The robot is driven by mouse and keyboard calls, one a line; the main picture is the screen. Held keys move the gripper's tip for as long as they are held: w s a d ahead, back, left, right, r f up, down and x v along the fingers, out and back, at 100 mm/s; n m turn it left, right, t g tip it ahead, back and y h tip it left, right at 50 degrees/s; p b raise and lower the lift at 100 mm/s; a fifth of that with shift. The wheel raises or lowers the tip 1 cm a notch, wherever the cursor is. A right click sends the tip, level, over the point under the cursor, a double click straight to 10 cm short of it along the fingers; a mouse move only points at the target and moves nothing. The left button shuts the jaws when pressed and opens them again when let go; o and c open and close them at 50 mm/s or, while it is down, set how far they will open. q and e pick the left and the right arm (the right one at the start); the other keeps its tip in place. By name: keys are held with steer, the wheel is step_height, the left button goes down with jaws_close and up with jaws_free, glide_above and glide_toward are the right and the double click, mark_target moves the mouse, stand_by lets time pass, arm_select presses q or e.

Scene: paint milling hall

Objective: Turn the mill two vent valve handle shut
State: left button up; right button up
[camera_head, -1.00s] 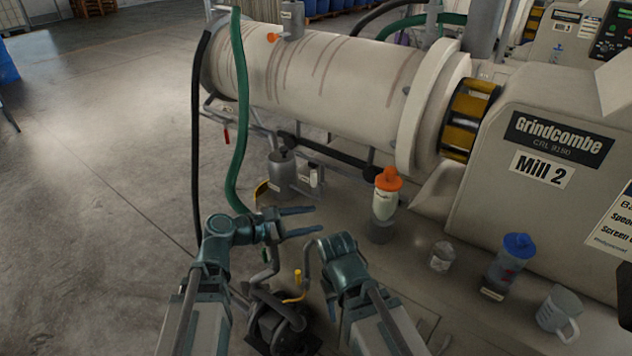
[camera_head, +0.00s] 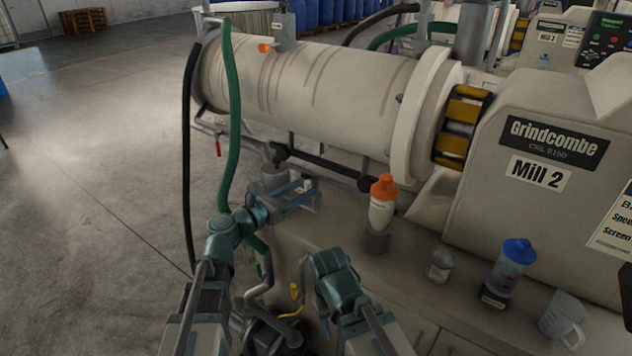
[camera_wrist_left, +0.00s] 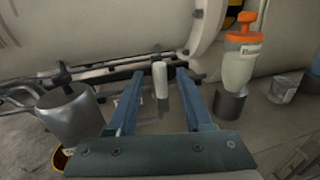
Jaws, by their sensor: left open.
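A short pale upright handle (camera_wrist_left: 160,80) stands by the rail below the mill two drum. It also shows small in the head view (camera_head: 307,184); I cannot tell for certain that it is the vent valve handle. My left gripper (camera_head: 306,188) is open. In the left wrist view its fingers (camera_wrist_left: 160,72) point forward, one on each side of the pale handle, with gaps visible on both sides. I cannot tell whether the fingertips reach its depth. My right arm (camera_head: 335,278) is folded low, and its fingers are not clear.
A grey metal pot (camera_wrist_left: 70,115) stands just left of the left fingers. An orange-capped bottle (camera_head: 382,203) in a dark cup stands to the right, with a small jar (camera_head: 440,266) and a blue-capped bottle (camera_head: 510,266) beyond. A green hose (camera_head: 232,110) hangs at left.

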arm_select(q)
steer(key=x, duration=0.5)
steer(key=shift+w+d, duration=0.2)
steer(key=shift+d, duration=0.05)
jaws_close()
stand_by(1.3)
